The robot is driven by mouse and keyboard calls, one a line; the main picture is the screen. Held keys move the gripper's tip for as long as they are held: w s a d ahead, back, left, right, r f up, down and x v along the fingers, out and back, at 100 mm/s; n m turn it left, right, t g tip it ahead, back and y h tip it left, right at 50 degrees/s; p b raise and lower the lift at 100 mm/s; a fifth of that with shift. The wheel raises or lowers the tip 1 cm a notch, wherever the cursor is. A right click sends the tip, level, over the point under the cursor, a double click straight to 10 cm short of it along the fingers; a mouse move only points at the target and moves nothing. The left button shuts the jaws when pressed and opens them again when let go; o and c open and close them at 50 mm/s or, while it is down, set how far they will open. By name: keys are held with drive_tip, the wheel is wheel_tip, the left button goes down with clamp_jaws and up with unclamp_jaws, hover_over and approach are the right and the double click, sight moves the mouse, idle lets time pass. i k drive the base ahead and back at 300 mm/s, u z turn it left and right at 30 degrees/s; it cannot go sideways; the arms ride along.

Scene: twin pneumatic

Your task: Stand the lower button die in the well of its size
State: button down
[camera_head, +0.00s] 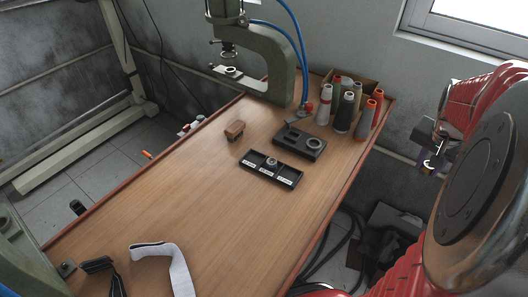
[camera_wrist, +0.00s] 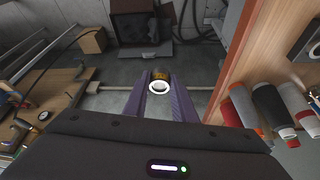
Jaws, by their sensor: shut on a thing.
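My gripper (camera_wrist: 160,95) is shut on a small round die (camera_wrist: 159,87), with a brassy body and a pale ring around a dark centre. In the head view my gripper (camera_head: 428,163) is at the right, off the table's edge and well away from the blocks. I cannot read the labels.
A green press (camera_head: 268,62) with blue hoses stands at the back of the wooden table (camera_head: 200,215). Several thread cones (camera_head: 344,112) stand by a box behind the block. A wooden brush (camera_head: 235,129) lies left of the tray. A white strap (camera_head: 176,268) lies in front. The middle is clear.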

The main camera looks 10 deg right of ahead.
sight(289, 176)
drive_tip(key=k, duration=1.45)
drive_tip(key=z, duration=0.05)
